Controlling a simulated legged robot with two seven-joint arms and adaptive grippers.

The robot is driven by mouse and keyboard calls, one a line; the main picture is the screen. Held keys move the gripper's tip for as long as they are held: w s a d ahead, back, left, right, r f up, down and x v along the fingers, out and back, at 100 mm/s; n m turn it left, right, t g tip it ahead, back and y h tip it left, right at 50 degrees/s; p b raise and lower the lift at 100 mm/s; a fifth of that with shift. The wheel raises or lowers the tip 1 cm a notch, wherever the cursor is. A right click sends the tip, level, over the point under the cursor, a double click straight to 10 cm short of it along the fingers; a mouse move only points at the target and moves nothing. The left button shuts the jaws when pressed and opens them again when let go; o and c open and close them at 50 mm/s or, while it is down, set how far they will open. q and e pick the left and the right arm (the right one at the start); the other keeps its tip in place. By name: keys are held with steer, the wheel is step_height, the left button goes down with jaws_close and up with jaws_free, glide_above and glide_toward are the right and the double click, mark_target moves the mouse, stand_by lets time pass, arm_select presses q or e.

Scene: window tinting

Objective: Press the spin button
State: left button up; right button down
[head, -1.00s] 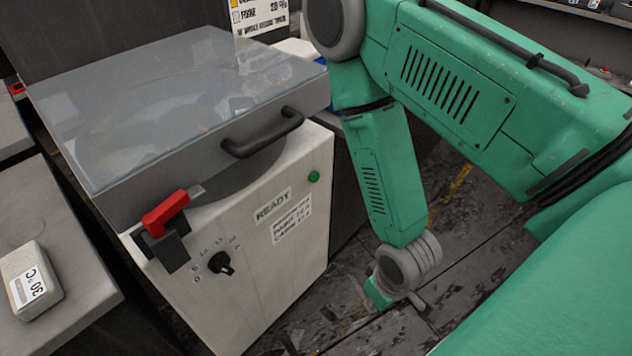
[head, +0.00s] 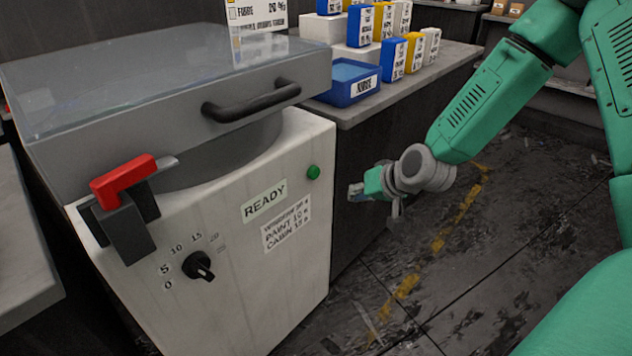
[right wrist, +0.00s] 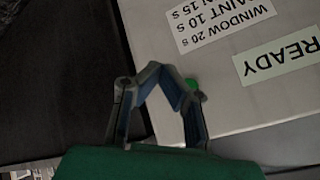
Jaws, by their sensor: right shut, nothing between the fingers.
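The spin machine (head: 225,290) is a white cabinet with a closed clear-topped lid (head: 160,75). The green spin button (head: 313,172) sits at the upper right of its front face, right of the READY label (head: 264,201). My right gripper (head: 354,192) is shut and empty, to the right of the button and apart from it. In the right wrist view the gripper (right wrist: 165,72) has its fingertips together, and the button (right wrist: 193,84) shows just beside the right finger, partly covered by it. My left gripper is not in view.
A red latch (head: 124,180) is at the lid's left front, and a black dial (head: 198,265) is on the front face. A bench with a blue tray (head: 350,82) and several small boxes stands behind. The floor at right is clear.

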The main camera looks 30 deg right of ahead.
mark_target(314, 172)
steer(key=w+a+b, duration=0.2)
steer(key=w, duration=0.6)
steer(key=shift+w+b, duration=0.3)
steer(key=shift+b, duration=0.05)
steer(key=shift+w, duration=0.1)
stand_by(1.4)
steer(key=shift+w+a+r, duration=0.1)
steer(key=shift+w+a, duration=0.05)
steer(key=shift+w, duration=0.1)
